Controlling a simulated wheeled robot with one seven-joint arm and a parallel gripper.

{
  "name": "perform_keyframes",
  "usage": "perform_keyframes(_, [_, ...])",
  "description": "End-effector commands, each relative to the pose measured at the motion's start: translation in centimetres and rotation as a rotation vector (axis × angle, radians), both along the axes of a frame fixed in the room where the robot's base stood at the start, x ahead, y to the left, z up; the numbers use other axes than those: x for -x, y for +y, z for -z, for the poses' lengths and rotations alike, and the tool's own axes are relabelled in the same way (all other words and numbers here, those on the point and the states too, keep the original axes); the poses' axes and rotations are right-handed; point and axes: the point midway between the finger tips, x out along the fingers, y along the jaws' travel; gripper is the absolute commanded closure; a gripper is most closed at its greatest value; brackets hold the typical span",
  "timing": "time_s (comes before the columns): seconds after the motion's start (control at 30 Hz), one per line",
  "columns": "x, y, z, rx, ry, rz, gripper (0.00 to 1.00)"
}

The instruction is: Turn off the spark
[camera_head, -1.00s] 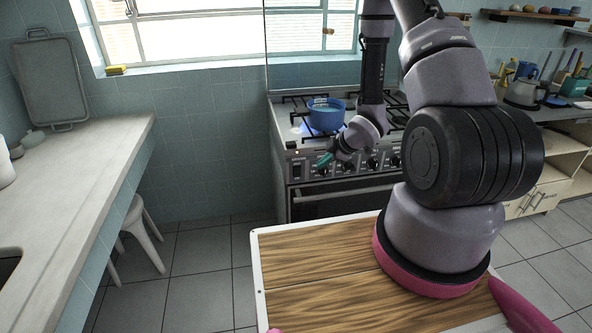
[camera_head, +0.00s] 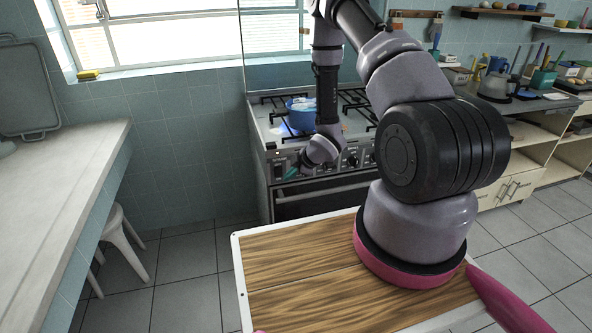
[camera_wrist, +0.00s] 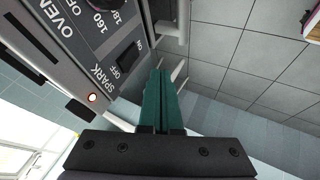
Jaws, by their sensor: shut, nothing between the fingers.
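The spark switch (camera_wrist: 125,62), a dark rocker marked ON and OFF beside the word SPARK, is on the stove's front panel in the wrist view. In the head view my gripper (camera_head: 290,173) is at the left end of the stove's (camera_head: 262,125) front panel.
A blue pot (camera_head: 301,118) sits on the stove top behind my arm. Stove knobs (camera_head: 352,160) line the panel to the right, and an oven handle runs below. A counter (camera_head: 70,165) and a white stool (camera_head: 118,235) stand at left; the floor between is open.

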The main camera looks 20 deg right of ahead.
Motion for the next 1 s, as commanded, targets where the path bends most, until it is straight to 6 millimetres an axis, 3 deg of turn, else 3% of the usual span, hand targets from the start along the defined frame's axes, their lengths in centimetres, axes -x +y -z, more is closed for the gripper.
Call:
perform_keyframes(0.1, [-1.1,1.0,2.0,0.000,0.001,-0.002,1.00])
perform_keyframes(0.33, [-4.3,0.8,1.2,-0.001,-0.002,0.000,1.00])
perform_keyframes(1.0, [-5.6,0.8,0.9,0.000,0.001,0.001,1.00])
